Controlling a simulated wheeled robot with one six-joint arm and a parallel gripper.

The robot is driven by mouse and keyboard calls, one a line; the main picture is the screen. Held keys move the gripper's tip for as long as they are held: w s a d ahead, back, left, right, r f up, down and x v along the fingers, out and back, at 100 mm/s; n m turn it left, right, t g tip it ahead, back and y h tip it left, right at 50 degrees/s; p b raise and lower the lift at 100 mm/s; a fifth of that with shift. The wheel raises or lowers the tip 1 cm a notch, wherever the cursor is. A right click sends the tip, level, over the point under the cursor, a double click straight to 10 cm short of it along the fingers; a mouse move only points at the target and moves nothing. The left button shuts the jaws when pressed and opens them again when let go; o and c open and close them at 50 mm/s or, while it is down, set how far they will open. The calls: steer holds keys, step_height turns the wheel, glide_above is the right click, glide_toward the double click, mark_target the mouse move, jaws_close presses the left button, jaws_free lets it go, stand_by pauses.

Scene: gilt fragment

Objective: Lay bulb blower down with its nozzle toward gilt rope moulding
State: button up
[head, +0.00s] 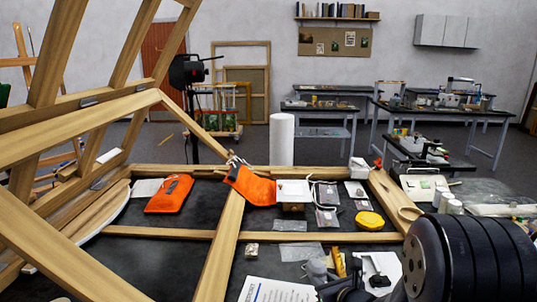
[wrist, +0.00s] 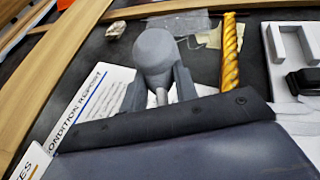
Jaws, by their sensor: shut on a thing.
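The bulb blower (wrist: 154,48) is grey, with a round bulb and a thin pale stem that runs toward the wrist camera. It also shows in the head view (head: 316,268), small and partly hidden by my arm. My gripper (wrist: 158,80) is shut on it, with a grey finger on either side below the bulb. The gilt rope moulding (wrist: 230,52) is a short golden twisted piece just right of the blower. In the head view the moulding (head: 339,263) stands out beside the blower. Whether the blower touches the table is unclear.
A condition report sheet (wrist: 88,105) lies left of the gripper. A white foam block (wrist: 298,50) with cut-outs is at the right. A small stone-like fragment (wrist: 115,29) and a clear plastic bag (head: 301,251) lie behind. Wooden bars (head: 222,255) cross the dark tabletop.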

steer(key=shift+s+d+f, duration=0.3)
steer(key=shift+d, duration=0.05)
steer(key=w+a+r+n+g+y+b, duration=0.25)
steer(key=w+a+r+n+y, duration=0.2)
steer(key=a, duration=0.35)
steer(key=n+g+y+b, duration=0.2)
steer(key=n+g+y, duration=0.2)
steer(key=n+g, duration=0.4)
glide_above(273, 301)
steer(key=shift+s+n+g+y, duration=0.25)
steer(key=shift+s+n+g, duration=0.5)
steer(key=shift+s, duration=0.4)
step_height(273, 301, down, 10)
steer(key=shift+r, duration=0.2)
steer(key=shift+f, duration=0.15)
